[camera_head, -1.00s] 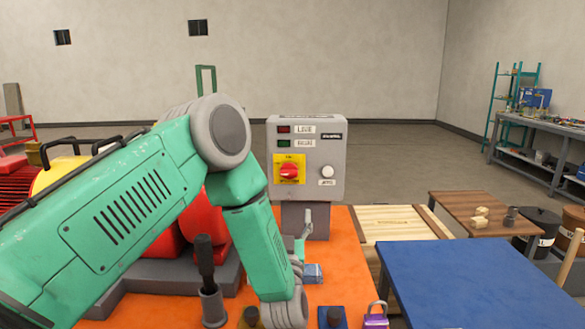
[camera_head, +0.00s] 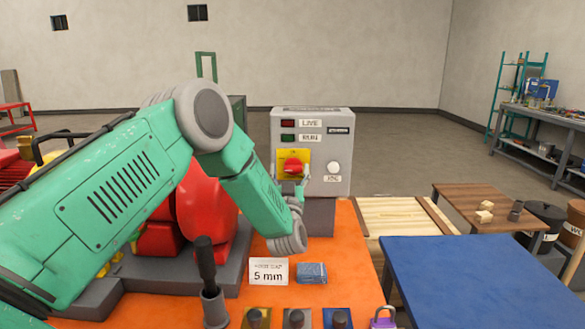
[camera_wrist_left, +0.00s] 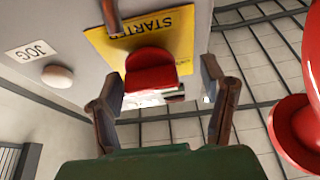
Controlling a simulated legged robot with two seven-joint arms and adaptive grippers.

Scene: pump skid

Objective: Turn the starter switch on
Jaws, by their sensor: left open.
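The starter switch is a red knob (camera_head: 293,165) on a yellow plate (camera_head: 284,155), on the front of a grey control box (camera_head: 341,150). In the left wrist view the red knob (camera_wrist_left: 150,70) sits in front of the yellow plate (camera_wrist_left: 176,30) lettered STARTER. My left gripper (camera_head: 296,190) is at the lower part of the plate, just below the knob. In the wrist view its open fingers (camera_wrist_left: 162,88) stand either side of the knob, with gaps to it. Part of the plate is hidden by the gripper. My right gripper is not in view.
A white JOG button (camera_head: 333,168) is right of the switch, with LIVE and RUN lamps (camera_head: 288,130) above. A red round pump part (camera_head: 207,205) stands left, behind my arm. A card (camera_head: 268,271), blue block (camera_head: 312,273) and purple padlock (camera_head: 383,318) are on the orange surface.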

